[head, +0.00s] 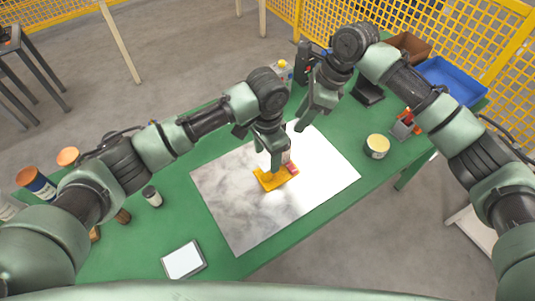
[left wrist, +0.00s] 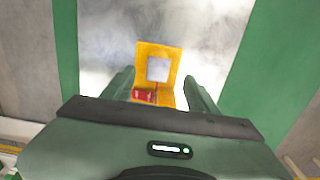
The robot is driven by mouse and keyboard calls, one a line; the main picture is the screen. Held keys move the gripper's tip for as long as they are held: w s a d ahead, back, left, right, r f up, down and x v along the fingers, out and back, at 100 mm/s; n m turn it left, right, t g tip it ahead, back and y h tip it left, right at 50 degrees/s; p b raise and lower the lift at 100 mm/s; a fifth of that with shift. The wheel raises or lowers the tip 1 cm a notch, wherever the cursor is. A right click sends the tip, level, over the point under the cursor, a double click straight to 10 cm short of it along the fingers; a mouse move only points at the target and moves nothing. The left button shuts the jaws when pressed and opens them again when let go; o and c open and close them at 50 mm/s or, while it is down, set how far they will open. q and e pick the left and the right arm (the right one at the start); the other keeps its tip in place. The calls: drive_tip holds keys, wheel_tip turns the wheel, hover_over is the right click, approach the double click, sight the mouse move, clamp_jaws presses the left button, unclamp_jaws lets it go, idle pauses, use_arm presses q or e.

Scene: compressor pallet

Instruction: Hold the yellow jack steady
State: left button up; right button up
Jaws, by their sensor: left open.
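The yellow jack (head: 268,183) sits on a grey metal sheet (head: 230,212) on the green table. It has a red part at its right side. My left gripper (head: 275,165) is directly over the jack and hides part of it. In the left wrist view the jack (left wrist: 145,53) shows a pale square in its middle and a red part low down. The open fingers of my left gripper (left wrist: 160,85) stand on either side of it, with gaps visible. My right gripper (head: 302,122) hangs above the sheet's far edge, apart from the jack; its finger opening is unclear.
A yellow-lidded can (head: 377,146) stands right of the sheet. A blue bin (head: 455,80) and a brown box (head: 408,46) are at the back right. A white-screened tablet (head: 184,260) and a small dark-capped bottle (head: 152,196) lie left. Yellow mesh fencing (head: 450,35) stands behind.

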sight(268, 166)
use_arm(q)
drive_tip(key=shift+s+d+f, duration=0.1)
drive_tip(key=shift+s+f, duration=0.1)
drive_tip(key=shift+f, duration=3.75)
clamp_jaws()
drive_tip(key=shift+w, duration=0.1)
